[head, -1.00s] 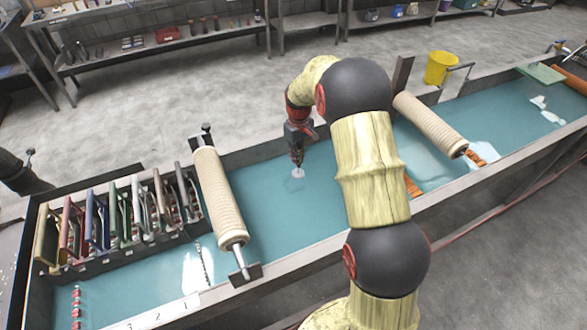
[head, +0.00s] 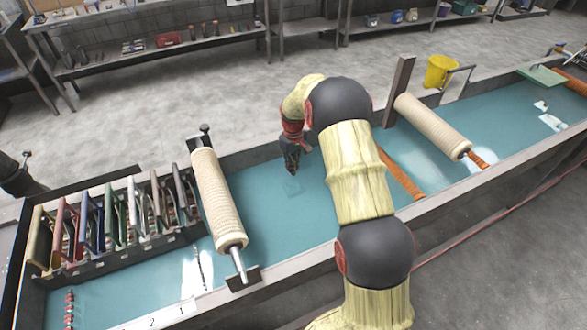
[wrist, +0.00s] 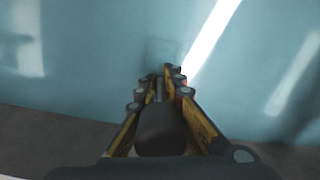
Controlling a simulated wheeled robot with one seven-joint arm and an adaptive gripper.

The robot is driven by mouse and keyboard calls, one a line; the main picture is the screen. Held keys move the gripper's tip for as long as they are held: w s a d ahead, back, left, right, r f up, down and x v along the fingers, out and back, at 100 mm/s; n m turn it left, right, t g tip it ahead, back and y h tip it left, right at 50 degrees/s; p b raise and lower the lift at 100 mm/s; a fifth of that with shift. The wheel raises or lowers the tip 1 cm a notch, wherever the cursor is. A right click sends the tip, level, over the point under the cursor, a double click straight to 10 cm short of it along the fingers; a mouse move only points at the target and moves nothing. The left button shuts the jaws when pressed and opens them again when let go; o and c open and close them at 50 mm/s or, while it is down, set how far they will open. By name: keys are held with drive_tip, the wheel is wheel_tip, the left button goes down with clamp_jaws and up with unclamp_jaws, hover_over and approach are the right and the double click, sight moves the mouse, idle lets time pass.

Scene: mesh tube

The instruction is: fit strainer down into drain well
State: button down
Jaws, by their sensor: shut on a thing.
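My gripper (head: 292,168) points down at the teal bed of the long trough, between the two beige rollers. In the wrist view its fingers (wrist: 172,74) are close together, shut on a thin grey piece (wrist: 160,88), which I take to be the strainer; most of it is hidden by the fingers. A faint square outline in the teal bed (head: 292,188) lies just below the fingertips, likely the drain well. It also shows just past the fingertips in the wrist view (wrist: 165,48). I cannot tell whether the strainer touches it or is inside it.
A beige roller (head: 216,198) spans the trough on the left, another (head: 432,125) on the right. A rack of coloured frames (head: 115,220) stands at the left end. An orange bar (head: 400,174) lies right of my arm. A yellow bucket (head: 440,70) stands behind.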

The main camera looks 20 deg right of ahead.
drive_tip(key=c, duration=1.9)
unclamp_jaws()
drive_tip(key=shift+f, duration=0.15)
wheel_tip(320, 180, up, 12)
drive_tip(key=p, duration=0.3)
drive_tip(key=shift+a+r, duration=0.1)
drive_tip(key=shift+r, duration=0.45)
drive_tip(key=s+a+r+t, duration=0.1)
drive_tip(key=s+a+r, duration=0.2)
drive_tip(key=s+r, duration=0.35)
drive_tip(key=s+a+r+m+t, duration=0.1)
drive_tip(key=s+a+r, duration=0.2)
drive_tip(key=s+r, duration=0.3)
drive_tip(key=s+a+r+t, duration=0.1)
drive_tip(key=s+a+r, duration=0.1)
drive_tip(key=s+r, duration=0.35)
drive_tip(key=s+a+r+t, duration=0.1)
drive_tip(key=s+a, duration=0.1)
drive_tip(key=s, duration=0.8)
drive_tip(key=s+a+r+m+t, duration=0.1)
drive_tip(key=s+a+r, duration=0.1)
drive_tip(key=s, duration=0.9)
drive_tip(key=shift+a+r+m+t, duration=0.2)
drive_tip(key=shift+a+m+t, duration=0.1)
drive_tip(key=shift+a, duration=0.55)
drive_tip(key=shift+s, duration=0.1)
